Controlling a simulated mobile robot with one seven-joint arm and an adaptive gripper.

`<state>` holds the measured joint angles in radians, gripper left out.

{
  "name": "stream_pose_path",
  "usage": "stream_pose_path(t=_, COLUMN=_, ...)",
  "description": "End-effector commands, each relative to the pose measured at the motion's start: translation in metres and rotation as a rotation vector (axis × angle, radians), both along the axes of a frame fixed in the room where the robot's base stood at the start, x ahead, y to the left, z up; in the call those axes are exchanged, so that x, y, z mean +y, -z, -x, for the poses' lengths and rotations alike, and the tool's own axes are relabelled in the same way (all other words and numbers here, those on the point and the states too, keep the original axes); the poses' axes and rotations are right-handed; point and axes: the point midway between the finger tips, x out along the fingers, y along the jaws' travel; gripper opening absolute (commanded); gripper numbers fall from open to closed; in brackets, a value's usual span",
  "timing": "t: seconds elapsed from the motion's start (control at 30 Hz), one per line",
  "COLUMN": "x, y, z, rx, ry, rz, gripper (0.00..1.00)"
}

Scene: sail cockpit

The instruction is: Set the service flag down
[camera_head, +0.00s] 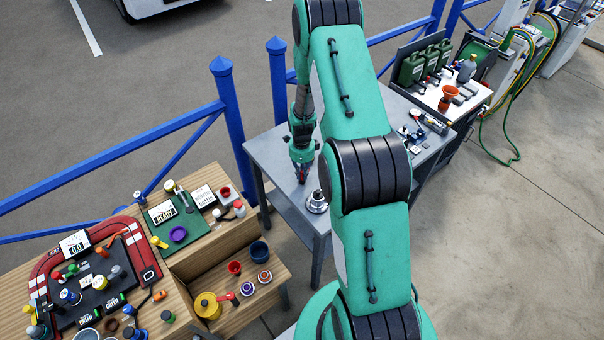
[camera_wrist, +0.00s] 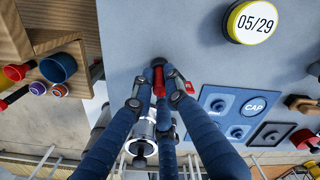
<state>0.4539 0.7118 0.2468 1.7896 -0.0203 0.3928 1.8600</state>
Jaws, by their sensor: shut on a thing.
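My gripper (camera_head: 301,172) points down over the left part of the grey table (camera_head: 262,158). In the wrist view its blue-sleeved fingers close together at the tips (camera_wrist: 160,75). They are shut on a small red piece (camera_wrist: 171,72), which I take to be the service flag. Most of it is hidden by the fingers. It sits close to the bare grey tabletop (camera_wrist: 130,30); I cannot tell whether it touches.
A silver metal part (camera_head: 316,201) stands near my gripper on the table's front edge. A yellow-rimmed 05/29 disc (camera_wrist: 252,22) and a blue CAP tray (camera_wrist: 231,108) lie to the right in the wrist view. A wooden bench (camera_head: 205,262) with cups stands left.

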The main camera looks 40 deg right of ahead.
Motion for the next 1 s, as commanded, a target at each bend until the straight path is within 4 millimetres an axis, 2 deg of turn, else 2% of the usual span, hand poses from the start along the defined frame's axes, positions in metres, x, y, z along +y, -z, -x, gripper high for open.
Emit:
stream_pose_path(t=0.33, x=-0.0001, y=0.0036, z=-0.0002, rx=-0.001, ry=0.0, rz=0.001, gripper=0.0)
stream_pose_path(t=0.37, x=-0.0001, y=0.0028, z=-0.0002, rx=0.0, ry=0.0, rz=0.0, gripper=0.19)
stream_pose_path(t=0.43, x=-0.0001, y=0.0024, z=-0.0002, rx=0.0, ry=0.0, rz=0.0, gripper=0.32)
stream_pose_path(t=0.77, x=-0.0001, y=0.0019, z=-0.0002, rx=0.0, ry=0.0, rz=0.0, gripper=0.32)
stream_pose_path(t=1.0, x=-0.0004, y=-0.0059, z=-0.001, rx=-0.002, ry=0.0, rz=0.001, gripper=0.32)
